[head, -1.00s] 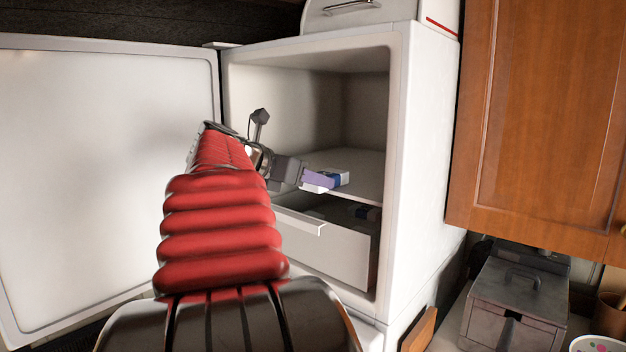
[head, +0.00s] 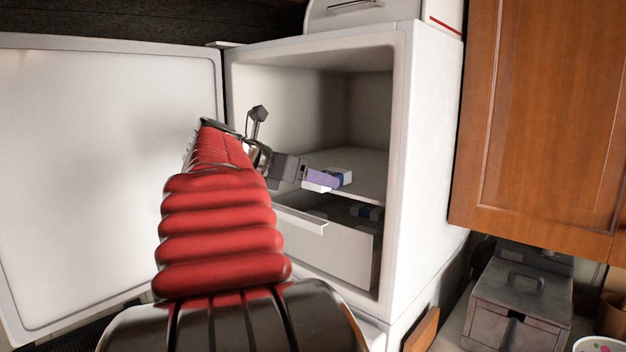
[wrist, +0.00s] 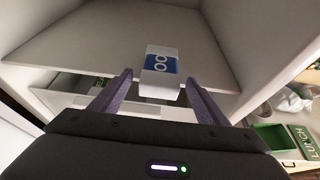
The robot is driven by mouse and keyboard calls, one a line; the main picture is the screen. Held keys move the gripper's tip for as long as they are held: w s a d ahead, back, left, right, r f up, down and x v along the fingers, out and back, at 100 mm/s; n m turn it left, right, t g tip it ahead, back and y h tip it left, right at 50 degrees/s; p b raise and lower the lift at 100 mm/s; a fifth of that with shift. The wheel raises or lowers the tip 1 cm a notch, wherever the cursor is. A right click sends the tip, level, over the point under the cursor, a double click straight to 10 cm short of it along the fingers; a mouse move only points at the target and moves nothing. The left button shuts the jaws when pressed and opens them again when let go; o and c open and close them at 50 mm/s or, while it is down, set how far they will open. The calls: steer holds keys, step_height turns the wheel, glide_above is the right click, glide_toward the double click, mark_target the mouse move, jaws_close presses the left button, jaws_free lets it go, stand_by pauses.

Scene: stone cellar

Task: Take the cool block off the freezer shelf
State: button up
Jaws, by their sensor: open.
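The cool block is a small white block with a blue label (wrist: 160,65) in the wrist view. It lies at the front edge of the freezer shelf (wrist: 105,40). In the head view the block (head: 346,178) shows partly, behind my gripper (head: 325,181). My gripper is open, with its two purple fingers (wrist: 157,92) on either side of the block's near end in the wrist view. A gap shows between each finger and the block. I cannot tell exactly how far the fingertips reach along it.
The freezer door (head: 110,180) stands wide open on the left. A white drawer (head: 325,250) below the shelf is partly out, with things in it. A wooden cupboard (head: 545,120) and a grey metal box (head: 520,300) are on the right.

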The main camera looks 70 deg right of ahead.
steer(key=v, duration=1.2)
steer(key=shift+w+a, duration=0.15)
steer(key=shift+a, duration=0.1)
